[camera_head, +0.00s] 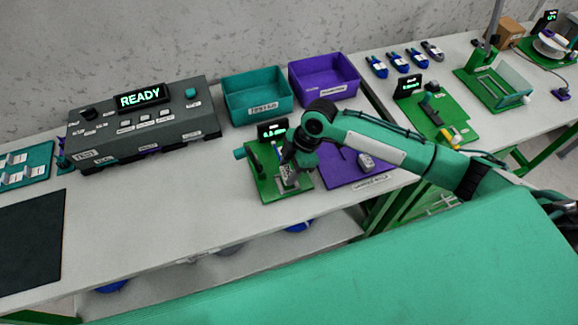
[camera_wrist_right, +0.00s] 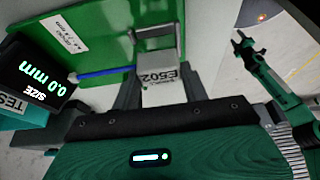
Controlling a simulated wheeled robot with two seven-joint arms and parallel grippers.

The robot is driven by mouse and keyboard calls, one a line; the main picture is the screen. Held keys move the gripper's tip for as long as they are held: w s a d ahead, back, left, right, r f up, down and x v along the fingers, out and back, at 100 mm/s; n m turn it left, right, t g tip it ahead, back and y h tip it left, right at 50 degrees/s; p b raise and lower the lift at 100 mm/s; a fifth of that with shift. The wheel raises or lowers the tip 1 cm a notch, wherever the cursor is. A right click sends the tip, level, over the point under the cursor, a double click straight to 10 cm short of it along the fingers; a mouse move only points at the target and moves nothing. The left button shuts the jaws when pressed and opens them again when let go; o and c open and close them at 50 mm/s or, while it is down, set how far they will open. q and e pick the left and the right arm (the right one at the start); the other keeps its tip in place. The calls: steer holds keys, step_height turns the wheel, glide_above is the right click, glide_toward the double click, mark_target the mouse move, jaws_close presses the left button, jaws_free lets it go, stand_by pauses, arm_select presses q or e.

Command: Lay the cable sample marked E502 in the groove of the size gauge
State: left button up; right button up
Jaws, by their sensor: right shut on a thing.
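My right gripper (camera_head: 289,172) is low over the green size gauge (camera_head: 267,187). In the right wrist view it (camera_wrist_right: 160,72) is shut on the pale tag marked E502 (camera_wrist_right: 158,80), which sits between the fingers. The gauge display (camera_wrist_right: 38,82) reads SIZE 0.0 mm. The groove is hidden, so I cannot tell whether the cable touches it.
A purple mat (camera_head: 341,174) with a small grey-white piece (camera_head: 367,162) lies right of the gauge. A teal bin (camera_head: 258,105) and a purple bin (camera_head: 325,87) stand behind. A grey console (camera_head: 150,135) reads READY.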

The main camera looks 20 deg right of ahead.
stand_by(0.4)
steer(key=shift+p, duration=0.35)
steer(key=shift+f+b, duration=0.5)
steer(key=shift+f, duration=1)
stand_by(1.2)
steer(key=o, duration=1.1)
steer(key=shift+r, duration=0.15)
